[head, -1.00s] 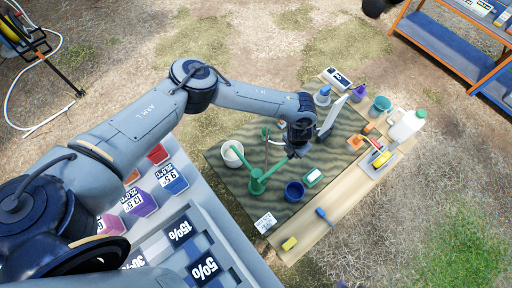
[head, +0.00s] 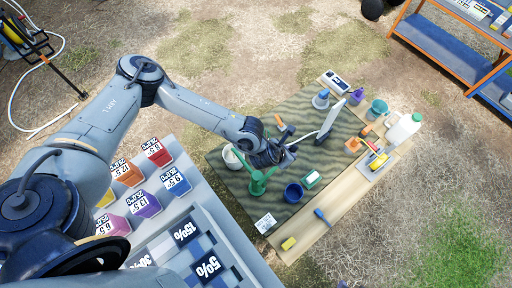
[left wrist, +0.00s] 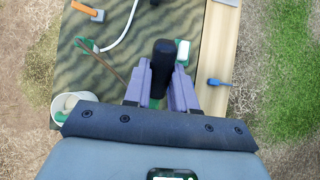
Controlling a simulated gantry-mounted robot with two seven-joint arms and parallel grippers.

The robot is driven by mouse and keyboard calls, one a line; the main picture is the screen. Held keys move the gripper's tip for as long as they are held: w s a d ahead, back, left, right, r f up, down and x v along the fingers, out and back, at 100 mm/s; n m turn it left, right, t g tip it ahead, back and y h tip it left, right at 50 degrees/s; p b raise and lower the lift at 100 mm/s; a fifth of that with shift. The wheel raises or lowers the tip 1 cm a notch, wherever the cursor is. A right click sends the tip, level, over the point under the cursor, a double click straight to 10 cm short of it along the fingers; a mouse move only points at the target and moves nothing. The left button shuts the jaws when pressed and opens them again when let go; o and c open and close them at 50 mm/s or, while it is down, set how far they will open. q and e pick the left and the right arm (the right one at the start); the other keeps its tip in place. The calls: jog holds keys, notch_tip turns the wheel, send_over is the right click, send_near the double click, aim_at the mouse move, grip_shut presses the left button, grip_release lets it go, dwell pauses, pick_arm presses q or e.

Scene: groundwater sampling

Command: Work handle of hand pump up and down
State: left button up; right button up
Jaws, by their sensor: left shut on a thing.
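The green hand pump (head: 257,183) stands on the dark striped mat (head: 235,185) in the head view. My left gripper (head: 287,152) is just above and to the right of it in the picture. In the left wrist view, the purple fingers of my left gripper (left wrist: 160,88) are shut on the pump's black handle grip (left wrist: 162,62), one finger on each side. A little green shows below the grip between the fingers. My arm hides much of the handle in the head view. My right gripper is in neither view.
A white hose (left wrist: 122,28) curves over the mat. Bottles, a teal cup (head: 378,107) and a white jug (head: 402,130) stand toward the table's right end.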

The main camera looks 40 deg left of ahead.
pick_arm(q)
jog(key=g+p, duration=0.1)
jog(key=p, duration=0.1)
jog(key=shift+w+d+f+p, duration=0.1)
jog(key=shift+w+f+p, duration=0.2)
jog(key=shift+w+p, duration=0.1)
jog(key=f+g, duration=0.1)
jog(key=w+f, duration=0.1)
jog(key=f+g, duration=0.1)
jog(key=shift+w+d+f+g+y, duration=0.15)
jog(key=shift+w+f+g+y, duration=0.15)
jog(key=shift+w+f, duration=0.1)
jog(key=f+g+b, duration=0.1)
jog(key=b, duration=0.1)
jog(key=w+f+g+b, duration=0.1)
jog(key=f+b, duration=0.1)
jog(key=f+g+b, duration=0.1)
jog(key=b, duration=0.1)
jog(key=shift+w+d+f+y+b, duration=0.1)
jog(key=shift+w+f+y+b, duration=0.05)
jog(key=shift+w+y+b, duration=0.2)
jog(key=shift+g+b, duration=0.4)
jog(key=shift+b, duration=0.1)
